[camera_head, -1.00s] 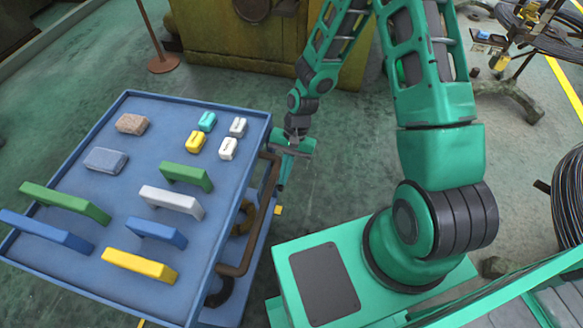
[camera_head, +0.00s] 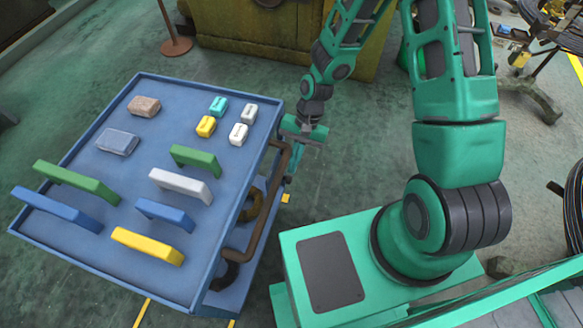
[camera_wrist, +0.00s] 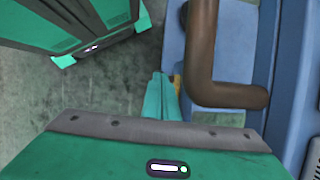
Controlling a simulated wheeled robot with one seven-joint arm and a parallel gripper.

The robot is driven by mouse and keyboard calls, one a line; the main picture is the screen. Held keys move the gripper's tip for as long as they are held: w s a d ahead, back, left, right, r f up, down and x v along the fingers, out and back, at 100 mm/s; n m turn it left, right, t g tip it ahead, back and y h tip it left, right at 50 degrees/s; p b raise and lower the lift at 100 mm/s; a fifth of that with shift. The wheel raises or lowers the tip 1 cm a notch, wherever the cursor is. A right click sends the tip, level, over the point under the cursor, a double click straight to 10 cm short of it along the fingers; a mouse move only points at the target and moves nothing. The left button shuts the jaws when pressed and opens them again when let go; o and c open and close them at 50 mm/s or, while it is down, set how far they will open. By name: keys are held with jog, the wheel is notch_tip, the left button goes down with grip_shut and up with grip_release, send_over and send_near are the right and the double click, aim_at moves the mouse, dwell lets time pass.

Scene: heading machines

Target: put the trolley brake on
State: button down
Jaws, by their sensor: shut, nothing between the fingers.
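The blue trolley (camera_head: 225,225) stands left of my base, with a brown tube handle (camera_head: 275,215) on its near right side. A small yellow piece (camera_head: 286,198) sticks out low beside the trolley under the handle; it looks like the brake pedal. My gripper (camera_head: 289,180) points down just outside the handle, its fingers shut and empty, with the tips close above the yellow piece. In the wrist view, the gripper (camera_wrist: 160,78) shows with the yellow piece (camera_wrist: 177,84) just right of its tips, partly hidden by the fingers. I cannot tell whether they touch.
The trolley top holds several coloured handles (camera_head: 182,184) and small blocks (camera_head: 205,126). The brown handle (camera_wrist: 203,70) is close to the right of my fingers in the wrist view. A yellow-brown machine (camera_head: 240,45) stands behind. Green floor lies open between.

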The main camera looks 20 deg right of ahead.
notch_tip(320, 180, up, 10)
jog(key=d, duration=0.2)
jog(key=shift+w, duration=0.4)
jog(key=shift+r, duration=0.1)
jog(key=s+d+r+t+h, duration=0.2)
jog(key=s+d+r+h, duration=0.15)
jog(key=d+r, duration=1.15)
jog(key=s+d+r, duration=0.4)
jog(key=s+d, duration=0.1)
jog(key=s, duration=0.2)
jog(key=s+d+r+t, duration=0.1)
jog(key=s+d+r, duration=0.3)
jog(key=s, duration=0.4)
jog(key=shift+d, duration=0.65)
jog(key=shift+a, duration=0.1)
